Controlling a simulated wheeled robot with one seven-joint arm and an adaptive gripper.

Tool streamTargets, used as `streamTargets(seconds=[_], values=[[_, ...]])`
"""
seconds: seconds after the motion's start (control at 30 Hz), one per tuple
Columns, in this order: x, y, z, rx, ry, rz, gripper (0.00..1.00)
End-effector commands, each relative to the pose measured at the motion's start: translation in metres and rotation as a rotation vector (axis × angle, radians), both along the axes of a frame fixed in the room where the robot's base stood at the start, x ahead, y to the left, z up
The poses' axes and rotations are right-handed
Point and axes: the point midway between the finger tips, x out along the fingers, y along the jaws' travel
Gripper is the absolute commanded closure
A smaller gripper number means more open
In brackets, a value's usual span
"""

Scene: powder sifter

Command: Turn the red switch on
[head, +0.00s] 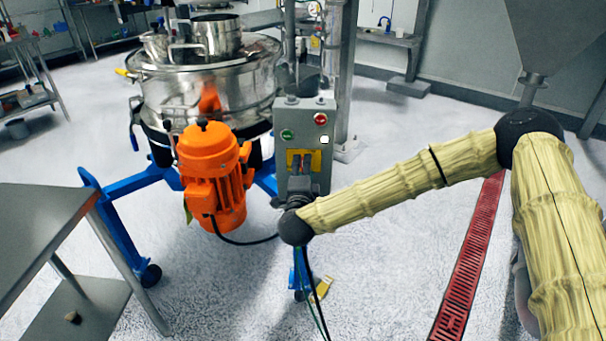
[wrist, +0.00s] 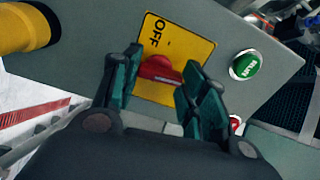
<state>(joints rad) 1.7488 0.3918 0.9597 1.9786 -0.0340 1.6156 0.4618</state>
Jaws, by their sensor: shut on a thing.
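The red switch (wrist: 157,67) sits on a yellow plate (wrist: 199,46) marked OFF, on the front of the grey control box (head: 322,178). The yellow plate also shows in the head view (head: 292,157), where my gripper hides the switch. In the wrist view my gripper (wrist: 160,70) is shut on the red switch, with one dark green finger on each side of it. In the head view my gripper (head: 300,178) is in front of the box's lower part. The ON mark is not visible.
A green button (head: 287,134) and a red button (head: 320,119) are above the plate. The orange motor (head: 210,170) and steel sifter (head: 190,88) stand at the left on a blue frame. A steel table (head: 40,225) is front left. Black cables hang below the box.

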Motion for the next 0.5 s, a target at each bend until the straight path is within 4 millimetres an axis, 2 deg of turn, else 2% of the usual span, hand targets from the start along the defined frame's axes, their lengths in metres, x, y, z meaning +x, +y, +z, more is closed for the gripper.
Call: streamTargets(seconds=[0.5], values=[[-0.0007, -0.0008, -0.0022, 0.115, -0.004, 0.000, 0.81]])
